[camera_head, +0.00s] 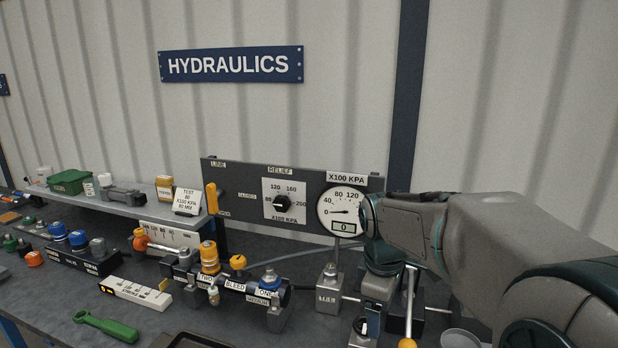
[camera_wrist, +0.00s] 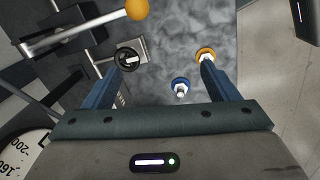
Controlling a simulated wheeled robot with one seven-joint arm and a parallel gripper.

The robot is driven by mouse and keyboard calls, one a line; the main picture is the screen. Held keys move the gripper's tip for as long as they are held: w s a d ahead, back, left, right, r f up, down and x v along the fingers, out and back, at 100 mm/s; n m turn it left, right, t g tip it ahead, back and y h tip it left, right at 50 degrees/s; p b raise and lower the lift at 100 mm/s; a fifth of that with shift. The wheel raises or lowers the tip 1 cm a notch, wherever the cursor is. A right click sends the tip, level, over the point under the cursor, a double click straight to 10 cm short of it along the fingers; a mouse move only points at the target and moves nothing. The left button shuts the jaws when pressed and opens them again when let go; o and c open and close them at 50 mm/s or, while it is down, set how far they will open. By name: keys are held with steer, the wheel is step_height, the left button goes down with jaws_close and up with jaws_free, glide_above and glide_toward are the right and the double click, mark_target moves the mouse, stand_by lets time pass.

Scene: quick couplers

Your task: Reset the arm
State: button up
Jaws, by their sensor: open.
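My gripper (camera_wrist: 163,66) is open, with its two blue fingers spread and nothing held between them. In the head view my arm comes in from the right and my gripper (camera_head: 368,318) points down over the bench, just right of a small block labelled with a tag (camera_head: 329,290). In the wrist view a blue-ringed fitting (camera_wrist: 180,86) lies below the gap between the fingers. An orange-ringed fitting (camera_wrist: 205,53) shows by the right fingertip, and a round black part (camera_wrist: 129,58) by the left one. My arm hides part of the bench at right.
A metal lever with an orange ball (camera_wrist: 136,9) stands close to my gripper. The gauge panel (camera_head: 232,180) rises behind it. The coupler manifold (camera_head: 272,315), a white labelled strip (camera_head: 135,291) and a green wrench (camera_head: 105,326) lie to the left. A shelf (camera_head: 120,205) holds small items.

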steer(key=s+f+m+t+y, duration=0.1)
steer(key=s+f+m, duration=0.1)
steer(key=s+m, duration=0.9)
steer(key=s, duration=0.4)
steer(key=shift+s+d+f+m+t, duration=0.2)
steer(key=shift+d+f+m+t, duration=0.1)
steer(key=shift+d+t, duration=0.1)
steer(key=shift+s+a+f+m, duration=0.1)
steer(key=shift+s+m, duration=0.1)
steer(key=shift+m, duration=0.1)
steer(key=shift+c, duration=0.3)
